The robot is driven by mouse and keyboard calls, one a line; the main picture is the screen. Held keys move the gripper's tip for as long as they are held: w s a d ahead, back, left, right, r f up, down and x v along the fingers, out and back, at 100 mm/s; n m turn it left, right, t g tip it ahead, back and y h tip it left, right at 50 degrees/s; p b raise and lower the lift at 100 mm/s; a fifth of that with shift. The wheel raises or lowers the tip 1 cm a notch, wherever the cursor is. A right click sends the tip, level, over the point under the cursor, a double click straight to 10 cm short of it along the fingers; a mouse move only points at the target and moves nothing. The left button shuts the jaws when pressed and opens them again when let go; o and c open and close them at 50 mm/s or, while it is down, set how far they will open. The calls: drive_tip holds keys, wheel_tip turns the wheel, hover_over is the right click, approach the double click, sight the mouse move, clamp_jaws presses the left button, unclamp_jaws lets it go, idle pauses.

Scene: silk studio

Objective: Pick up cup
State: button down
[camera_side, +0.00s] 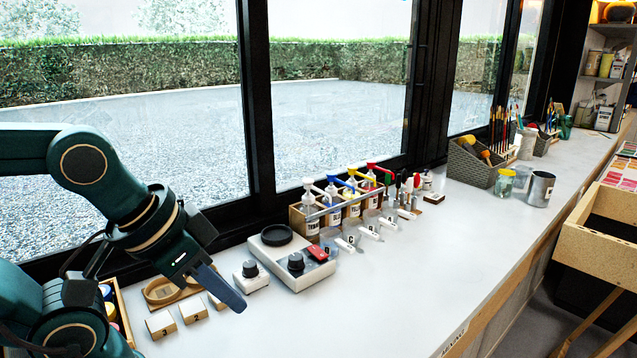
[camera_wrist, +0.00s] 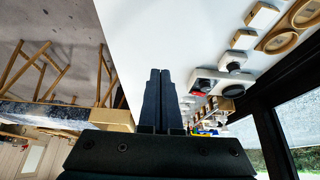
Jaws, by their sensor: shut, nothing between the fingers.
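A grey metal cup (camera_side: 541,189) with a pale label stands upright on the white counter (camera_side: 430,262), towards the right in the side view. My gripper (camera_side: 237,301) is shut and empty over the counter at the left, in front of the wooden blocks and far from the metal cup. In the wrist view my gripper (camera_wrist: 160,72) shows its two dark fingers side by side, with nothing held. I cannot make out the metal cup there.
A grey device (camera_side: 290,258) with a round black plate and knob stands right of my gripper. Behind it is a wooden rack (camera_side: 310,228) of pump bottles. A brush basket (camera_side: 478,164) and a jar (camera_side: 505,183) stand near the metal cup. The counter's front middle is clear.

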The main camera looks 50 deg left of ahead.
unclamp_jaws()
idle(0.3)
